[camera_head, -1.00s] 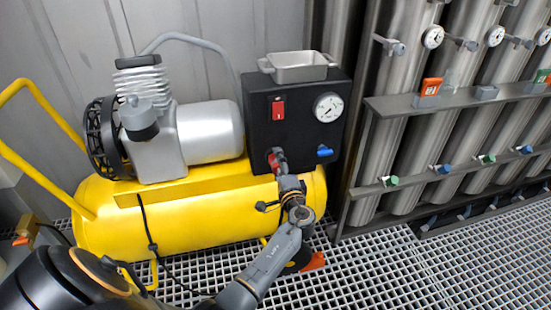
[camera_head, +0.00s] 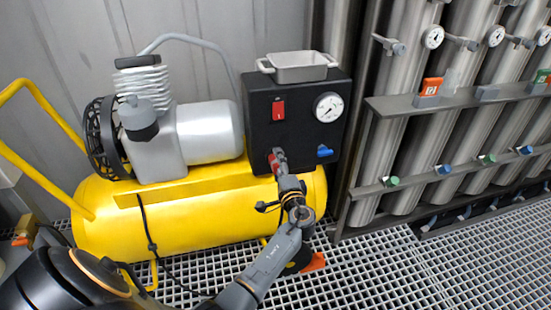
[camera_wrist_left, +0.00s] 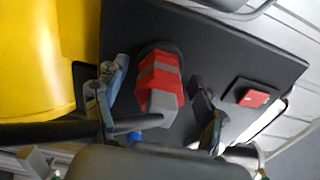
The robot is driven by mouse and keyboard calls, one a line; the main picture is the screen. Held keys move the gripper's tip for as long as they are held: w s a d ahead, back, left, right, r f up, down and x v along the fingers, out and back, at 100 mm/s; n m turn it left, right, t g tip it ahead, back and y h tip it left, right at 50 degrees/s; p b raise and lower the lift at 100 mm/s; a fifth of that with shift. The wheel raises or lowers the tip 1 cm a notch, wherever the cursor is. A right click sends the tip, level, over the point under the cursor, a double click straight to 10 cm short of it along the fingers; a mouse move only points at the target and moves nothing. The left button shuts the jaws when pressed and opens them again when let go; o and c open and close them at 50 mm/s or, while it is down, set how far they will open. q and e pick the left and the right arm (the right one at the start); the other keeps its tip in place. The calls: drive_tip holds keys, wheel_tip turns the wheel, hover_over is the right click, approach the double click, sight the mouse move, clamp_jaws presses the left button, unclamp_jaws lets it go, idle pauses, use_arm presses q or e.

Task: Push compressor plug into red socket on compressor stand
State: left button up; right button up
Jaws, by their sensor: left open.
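The compressor is a yellow tank (camera_head: 185,215) with a silver motor and a black panel stand (camera_head: 312,152) at its right end. On the panel's front is the red socket (camera_wrist_left: 163,68), with the grey end of the plug (camera_wrist_left: 160,105) in line with it in the left wrist view. They look in contact, but I cannot tell how deep the plug sits. My left gripper (camera_head: 281,168) is at the panel's lower left. In the wrist view its open fingers (camera_wrist_left: 158,88) stand on either side of the plug, with gaps visible. My right gripper is out of view.
A grey tray (camera_head: 299,68) sits on top. A black cable (camera_head: 147,220) hangs over the tank. Steel cylinders (camera_head: 400,150) stand at the right.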

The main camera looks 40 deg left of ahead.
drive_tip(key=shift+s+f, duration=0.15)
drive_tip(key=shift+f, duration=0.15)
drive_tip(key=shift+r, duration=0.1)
use_arm(q)
clamp_jaws()
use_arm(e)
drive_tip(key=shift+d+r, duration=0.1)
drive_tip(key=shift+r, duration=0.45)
use_arm(q)
drive_tip(key=shift+s+d, duration=0.1)
